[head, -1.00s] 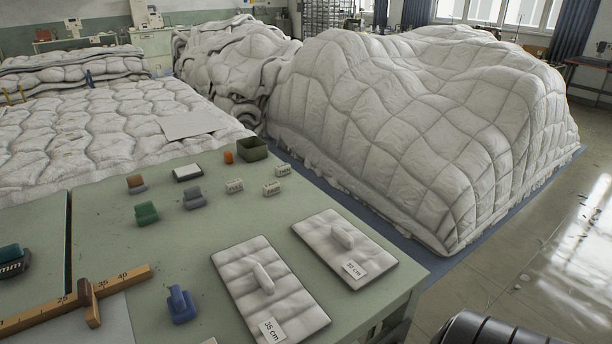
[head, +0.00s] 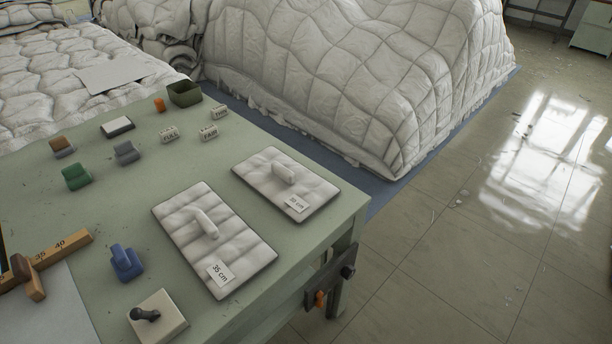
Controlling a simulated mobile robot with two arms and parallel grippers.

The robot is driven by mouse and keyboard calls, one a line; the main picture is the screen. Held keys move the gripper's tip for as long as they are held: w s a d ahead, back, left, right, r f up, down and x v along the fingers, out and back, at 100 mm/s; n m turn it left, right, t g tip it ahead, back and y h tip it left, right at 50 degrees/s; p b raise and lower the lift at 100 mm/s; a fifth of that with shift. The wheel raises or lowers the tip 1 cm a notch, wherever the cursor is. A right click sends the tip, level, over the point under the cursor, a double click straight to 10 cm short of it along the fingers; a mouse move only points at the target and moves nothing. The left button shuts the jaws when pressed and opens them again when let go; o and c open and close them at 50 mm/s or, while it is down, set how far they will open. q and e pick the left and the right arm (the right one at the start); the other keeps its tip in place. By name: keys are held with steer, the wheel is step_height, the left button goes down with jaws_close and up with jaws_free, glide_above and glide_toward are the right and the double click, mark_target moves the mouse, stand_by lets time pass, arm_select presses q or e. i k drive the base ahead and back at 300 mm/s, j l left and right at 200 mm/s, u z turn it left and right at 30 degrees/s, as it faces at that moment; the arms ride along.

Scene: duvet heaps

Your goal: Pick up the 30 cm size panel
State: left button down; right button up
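The smaller quilted panel (head: 262,172), whose small tag appears to read 30 cm, lies flat near the green table's right corner. It is pale grey-white on a dark-edged board, with a raised handle (head: 284,174) on top. The larger quilted panel (head: 183,217), tagged 35 cm, lies to its left and nearer, with a similar handle. Nothing covers either panel. Neither of my grippers shows in the head view.
The green table (head: 130,205) also holds a blue stamp-like block (head: 126,262), a square plate with a dark knob (head: 158,318), a wooden ruler (head: 62,252), small blocks and an olive bin (head: 184,93). A quilted heap (head: 350,75) stands behind. Floor (head: 450,260) at right is open.

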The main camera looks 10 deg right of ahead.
mark_target(296, 190)
steer(key=z, duration=0.15)
steer(key=i+l+u, duration=0.1)
steer(key=u, duration=1.1)
steer(key=l+u, duration=0.25)
steer(key=l, duration=0.25)
steer(key=l+u, duration=0.25)
steer(key=l, duration=0.25)
steer(key=k+l+u, duration=0.2)
steer(key=l, duration=0.25)
steer(key=l+u, duration=0.25)
steer(key=l, duration=0.25)
steer(key=k+l+u, duration=0.1)
steer(key=l+u, duration=0.15)
steer(key=l, duration=0.2)
